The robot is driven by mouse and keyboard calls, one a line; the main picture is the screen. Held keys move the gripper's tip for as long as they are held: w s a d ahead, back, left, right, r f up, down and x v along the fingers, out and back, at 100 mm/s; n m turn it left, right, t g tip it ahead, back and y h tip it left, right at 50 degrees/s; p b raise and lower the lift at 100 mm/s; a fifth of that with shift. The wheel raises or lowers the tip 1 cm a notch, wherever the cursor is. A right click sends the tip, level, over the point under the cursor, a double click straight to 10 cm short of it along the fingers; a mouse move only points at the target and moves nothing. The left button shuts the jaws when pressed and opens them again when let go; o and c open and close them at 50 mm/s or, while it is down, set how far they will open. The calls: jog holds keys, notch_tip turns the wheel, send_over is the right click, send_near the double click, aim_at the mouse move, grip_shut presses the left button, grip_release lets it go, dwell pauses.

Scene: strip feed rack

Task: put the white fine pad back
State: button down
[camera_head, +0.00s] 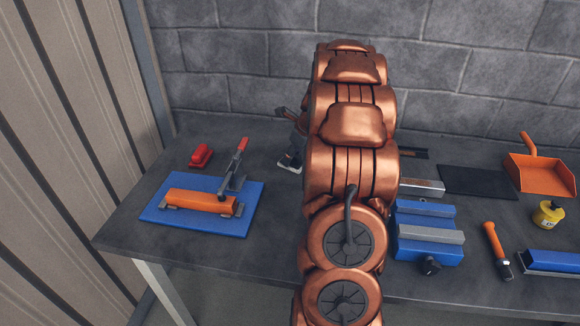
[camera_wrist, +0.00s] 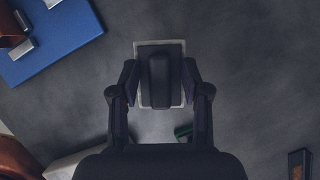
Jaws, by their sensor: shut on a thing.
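My gripper (camera_wrist: 159,85) is shut on the dark handle of a pad (camera_wrist: 159,47), whose pale rim shows around the handle in the wrist view. I take this to be the white fine pad. In the head view, a dark block with a pale lower edge (camera_head: 290,164) shows just left of my arm, which hides most of the gripper. I cannot tell whether the pad touches the grey bench (camera_head: 262,270) or is just above it. The place where the pad belongs cannot be made out.
A blue board (camera_head: 247,219) with an orange bar (camera_head: 195,201) and a red-handled clamp (camera_head: 237,160) lies at left, a red pad (camera_head: 201,155) behind it. Right of my arm are a blue vise (camera_head: 428,244), a black mat (camera_head: 477,181) and an orange dustpan (camera_head: 540,176). A green piece (camera_wrist: 183,131) lies near my gripper.

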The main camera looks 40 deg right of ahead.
jog(key=shift+f+p, duration=0.4)
jog(key=shift+f, duration=2.1)
jog(key=shift+f, duration=0.1)
jog(key=c, duration=0.5)
grip_release()
jog(key=shift+c, duration=0.2)
